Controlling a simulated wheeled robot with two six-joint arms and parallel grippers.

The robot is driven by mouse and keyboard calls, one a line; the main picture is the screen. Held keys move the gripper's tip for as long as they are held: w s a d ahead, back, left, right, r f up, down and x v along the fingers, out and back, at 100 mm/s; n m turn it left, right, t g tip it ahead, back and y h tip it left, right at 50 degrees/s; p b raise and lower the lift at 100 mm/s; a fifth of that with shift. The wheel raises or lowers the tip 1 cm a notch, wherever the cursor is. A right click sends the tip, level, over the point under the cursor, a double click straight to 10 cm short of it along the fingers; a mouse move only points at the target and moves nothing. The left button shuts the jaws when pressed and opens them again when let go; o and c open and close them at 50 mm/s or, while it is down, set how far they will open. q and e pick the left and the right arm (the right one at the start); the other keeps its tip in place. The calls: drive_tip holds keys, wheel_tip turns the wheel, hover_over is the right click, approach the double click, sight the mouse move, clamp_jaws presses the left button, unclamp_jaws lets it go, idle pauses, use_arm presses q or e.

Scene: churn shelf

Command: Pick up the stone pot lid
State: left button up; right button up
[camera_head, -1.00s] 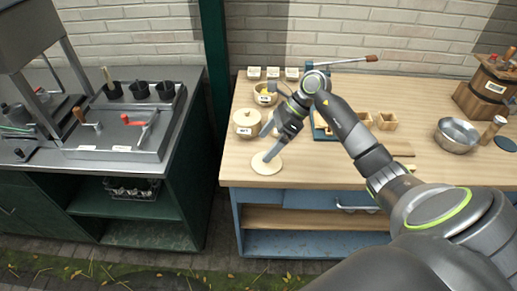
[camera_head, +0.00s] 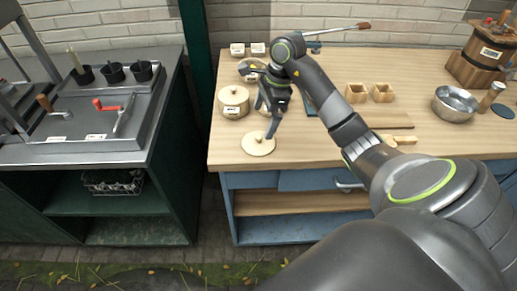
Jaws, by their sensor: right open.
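A flat, round, pale lid (camera_head: 258,145) with a small knob lies on the wooden bench top near its front left edge. I take it to be the stone pot lid. My right gripper (camera_head: 267,120) is open, points down and is empty. One finger reaches close to the lid's back right part; I cannot tell whether it touches. A round beige pot (camera_head: 234,104) with its own knobbed lid stands behind and left of it. My left gripper is not in view.
A metal bowl (camera_head: 455,104), a wooden churn (camera_head: 485,55) and small wooden boxes (camera_head: 356,93) stand farther right. A metal tray (camera_head: 85,120) with tools is on the left bench.

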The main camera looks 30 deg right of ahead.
sight(260, 136)
drive_tip(key=b+x, duration=0.1)
drive_tip(key=x, duration=0.1)
drive_tip(key=shift+a+f, duration=0.1)
drive_tip(key=shift+f, duration=0.7)
wheel_tip(260, 136, down, 4)
drive_tip(key=shift+r+p, duration=0.2)
drive_tip(key=shift+p, duration=0.7)
drive_tip(key=shift+w+a+f, duration=0.15)
drive_tip(key=shift+f, duration=0.3)
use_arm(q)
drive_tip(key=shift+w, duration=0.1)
use_arm(e)
drive_tip(key=c, duration=0.7)
